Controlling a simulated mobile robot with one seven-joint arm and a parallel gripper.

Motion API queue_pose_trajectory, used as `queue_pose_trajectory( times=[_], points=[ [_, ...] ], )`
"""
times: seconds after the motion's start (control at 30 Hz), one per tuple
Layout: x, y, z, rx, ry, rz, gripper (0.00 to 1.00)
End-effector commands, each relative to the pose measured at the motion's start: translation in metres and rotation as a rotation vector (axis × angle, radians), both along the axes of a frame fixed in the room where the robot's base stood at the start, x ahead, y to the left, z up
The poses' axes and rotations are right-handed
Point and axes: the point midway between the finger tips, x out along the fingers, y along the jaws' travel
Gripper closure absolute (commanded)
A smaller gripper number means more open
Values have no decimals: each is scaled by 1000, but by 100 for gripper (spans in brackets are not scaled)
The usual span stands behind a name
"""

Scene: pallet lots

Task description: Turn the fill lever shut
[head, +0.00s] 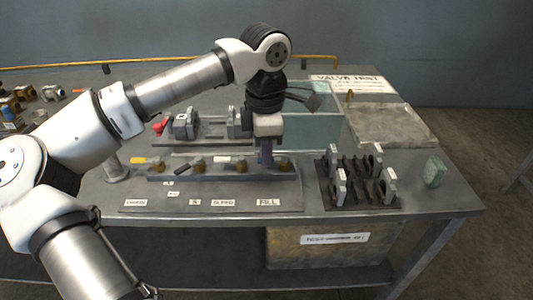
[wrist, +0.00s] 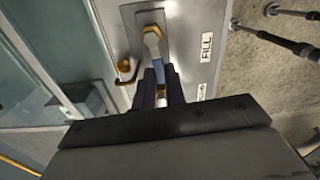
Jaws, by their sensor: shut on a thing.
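The fill lever (wrist: 153,40) has a pale metal stem and a blue grip and shows in the wrist view near the FILL label (wrist: 207,47). My gripper (wrist: 159,82) is shut on the lever's blue grip, with one dark finger on each side. In the head view my gripper (head: 266,155) points down at the right end of the valve row, behind the FILL label (head: 268,202). There the fingers mostly hide the lever, and its exact angle cannot be told.
A yellow lever (head: 147,160) and a white lever (head: 228,159) stand left of my gripper on the same manifold. A black rack (head: 358,185) with several grey clamps stands to the right. A clear panel (head: 312,132) stands behind my gripper.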

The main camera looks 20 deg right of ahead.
Motion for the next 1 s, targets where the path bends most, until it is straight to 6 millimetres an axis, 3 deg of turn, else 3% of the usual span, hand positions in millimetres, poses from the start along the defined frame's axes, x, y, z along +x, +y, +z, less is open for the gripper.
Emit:
queue_pose_trajectory(
  times=[0.3, 0.8, 0.83, 1.0],
  points=[
    [4, -1, 1, -2, -3, -101, 100],
    [5, -2, 1, -2, -3, -115, 100],
    [5, -2, 1, -2, -3, -115, 84],
    [5, -1, 1, -1, -2, -115, 66]
  ],
)
